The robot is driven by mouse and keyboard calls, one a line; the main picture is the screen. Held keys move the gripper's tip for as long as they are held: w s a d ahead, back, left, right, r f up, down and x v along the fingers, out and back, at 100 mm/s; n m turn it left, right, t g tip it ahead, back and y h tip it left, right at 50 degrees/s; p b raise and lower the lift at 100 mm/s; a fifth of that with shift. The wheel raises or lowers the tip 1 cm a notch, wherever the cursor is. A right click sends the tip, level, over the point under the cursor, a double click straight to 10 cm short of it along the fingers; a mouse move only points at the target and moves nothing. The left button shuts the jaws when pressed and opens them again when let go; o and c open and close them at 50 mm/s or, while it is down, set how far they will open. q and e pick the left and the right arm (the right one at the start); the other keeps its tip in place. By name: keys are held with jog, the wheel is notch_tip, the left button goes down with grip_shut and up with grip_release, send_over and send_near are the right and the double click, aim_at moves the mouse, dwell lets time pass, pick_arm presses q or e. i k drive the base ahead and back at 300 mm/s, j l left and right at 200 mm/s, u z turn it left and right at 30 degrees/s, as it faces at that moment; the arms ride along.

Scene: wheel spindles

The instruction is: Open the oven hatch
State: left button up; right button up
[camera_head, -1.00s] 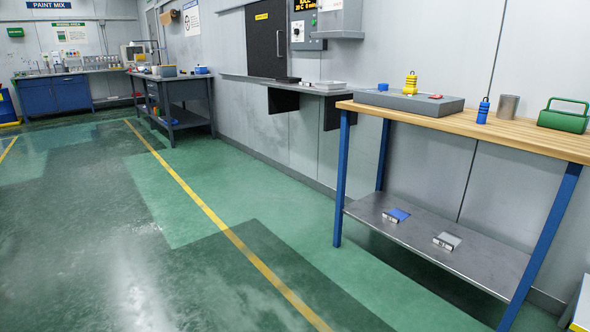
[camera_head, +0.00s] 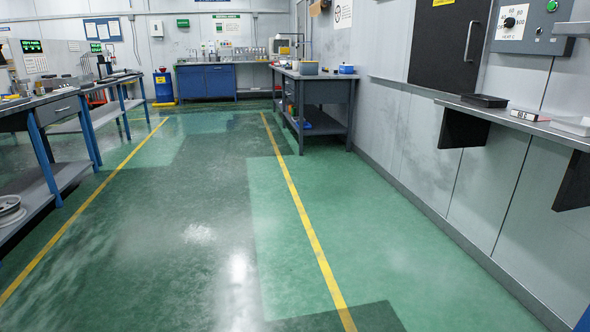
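The oven hatch (camera_head: 438,48) is a dark panel set in the grey wall at the upper right. It looks shut, and its top is cut off by the frame. A vertical metal handle (camera_head: 471,41) is on its right side. To its right is a grey control panel (camera_head: 522,24) with a black dial and a green button. Neither of my grippers is in view.
A wall shelf (camera_head: 532,122) on dark brackets juts out below the hatch, bearing a black tray (camera_head: 484,101) and small items. A dark workbench (camera_head: 318,88) stands ahead by the wall. Benches (camera_head: 45,135) line the left. The green floor (camera_head: 215,200) between is clear.

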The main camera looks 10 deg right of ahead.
aim_at(449, 37)
jog(key=i+z, duration=0.25)
jog(key=i, duration=0.35)
jog(key=i+z, duration=0.3)
jog(key=i, duration=0.25)
jog(key=i+j+z, duration=0.25)
jog(key=i, duration=0.3)
